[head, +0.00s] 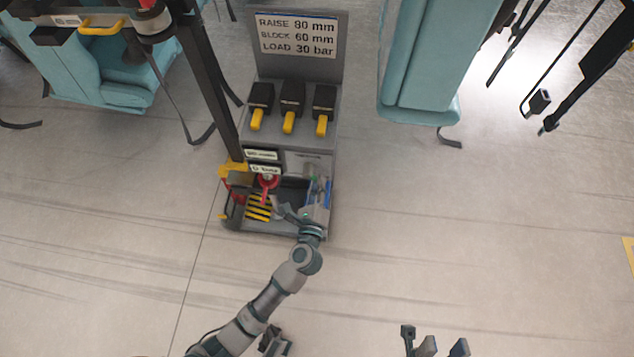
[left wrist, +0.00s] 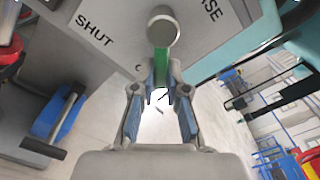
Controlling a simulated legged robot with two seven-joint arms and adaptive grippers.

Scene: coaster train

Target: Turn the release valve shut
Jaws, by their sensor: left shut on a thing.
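The release valve's lever (left wrist: 161,60) is a green bar on a grey round hub (left wrist: 163,25) in the left wrist view. Its panel (left wrist: 120,45) carries the word SHUT on the left and a cut-off word ending in SE on the right. The lever points down in that view, at an angle to the SHUT word. My left gripper (left wrist: 160,95) is shut on the lever's end. In the head view its arm reaches the lower right part of the grey cart (head: 290,140), where the valve is too small to make out. My right gripper (head: 434,340) is open and empty at the bottom edge.
The cart has several yellow-tipped black levers (head: 289,121) below a sign (head: 298,36) reading RAISE 80 mm, BLOCK 60 mm, LOAD 30 bar. A red knob (head: 268,182) and a yellow-black striped plate (head: 258,207) sit low on it. Teal seats (head: 425,60) stand behind.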

